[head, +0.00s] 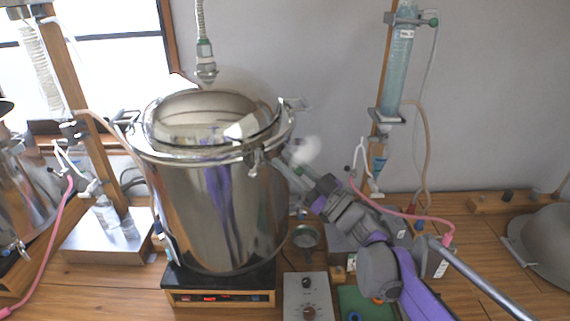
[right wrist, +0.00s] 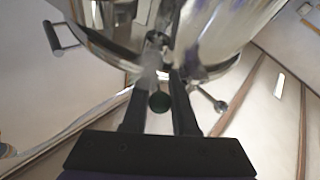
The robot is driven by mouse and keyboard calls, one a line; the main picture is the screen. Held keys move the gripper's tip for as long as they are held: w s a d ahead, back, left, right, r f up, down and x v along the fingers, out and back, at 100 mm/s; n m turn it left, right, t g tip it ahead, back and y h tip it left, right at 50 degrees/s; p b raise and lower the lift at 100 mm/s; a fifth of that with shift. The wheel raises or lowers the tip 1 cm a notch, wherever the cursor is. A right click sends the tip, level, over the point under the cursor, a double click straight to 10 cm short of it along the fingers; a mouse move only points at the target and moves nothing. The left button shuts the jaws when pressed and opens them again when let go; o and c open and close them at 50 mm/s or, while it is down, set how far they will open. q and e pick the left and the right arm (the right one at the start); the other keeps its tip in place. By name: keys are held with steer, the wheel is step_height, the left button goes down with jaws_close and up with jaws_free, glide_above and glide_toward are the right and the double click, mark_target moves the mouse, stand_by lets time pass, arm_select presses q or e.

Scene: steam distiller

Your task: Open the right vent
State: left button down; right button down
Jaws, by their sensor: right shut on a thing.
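A large shiny steel pot (head: 215,215) with a domed lid (head: 210,112) stands left of centre in the head view. My right gripper (head: 290,165) reaches to the pot's right side just below the rim. In the right wrist view its fingers (right wrist: 166,78) are close together at a small fitting under the rim, which looks like the right vent. A dark ball-ended lever (right wrist: 160,102) shows between the fingers. In the head view the gripper hides most of this fitting, so the vent's exact position cannot be told. My left gripper is not in view.
A white puff (head: 305,150) hangs beside the gripper. A glass column stand (head: 385,70) with pink and tan hoses is behind to the right. A control box (head: 306,290) and a gauge (head: 306,236) sit below my arm. A grey bowl (head: 545,240) is far right.

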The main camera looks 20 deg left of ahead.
steer(key=n+g, duration=0.1)
steer(key=g+y, duration=0.1)
steer(key=g, duration=0.1)
steer(key=n+g, duration=0.1)
steer(key=g, duration=0.1)
steer(key=shift+w+d+n, duration=0.2)
steer(key=shift+d+n, duration=0.05)
steer(key=shift+n, duration=0.05)
steer(key=shift+w+d+n+g+y+p, duration=0.1)
steer(key=shift+n+g+y+p, duration=0.1)
steer(key=shift+n+g, duration=0.6)
steer(key=shift+d+n+g+y+p, duration=0.1)
steer(key=shift+n+g+y+p, duration=0.15)
steer(key=shift+g, duration=1.05)
steer(key=shift+n+g, duration=0.25)
steer(key=shift+g, duration=0.15)
steer(key=c, duration=1)
jaws_free()
steer(key=b+v, duration=0.2)
steer(key=v, duration=0.8)
steer(key=shift+d+f, duration=0.1)
steer(key=shift+d, duration=0.25)
